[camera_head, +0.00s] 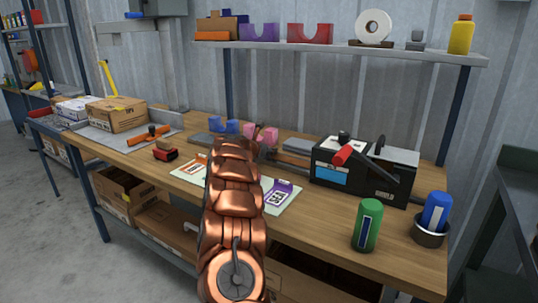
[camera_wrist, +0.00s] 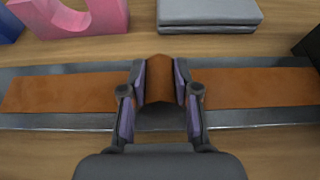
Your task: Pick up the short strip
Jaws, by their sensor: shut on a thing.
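In the wrist view, my gripper (camera_wrist: 159,88) is closed on a short brown strip (camera_wrist: 159,78), which sits between the purple-lined fingers and shows a ridge or fold. More brown strip lies flat to the left (camera_wrist: 55,93) and right (camera_wrist: 260,88) of the fingers, along a long grey metal tray (camera_wrist: 70,122). I cannot tell whether the held piece is clear of the tray. In the head view, my copper arm reaches over the bench and hides most of my gripper (camera_head: 264,152) and the held strip.
A pink cradle block (camera_wrist: 85,15) and a grey slab (camera_wrist: 210,12) stand just behind the tray. In the head view, a black machine with a red-handled lever (camera_head: 335,175) is to the right. A pale mat (camera_head: 190,176) lies in front. Green (camera_head: 367,225) and blue (camera_head: 436,212) cans stand at far right.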

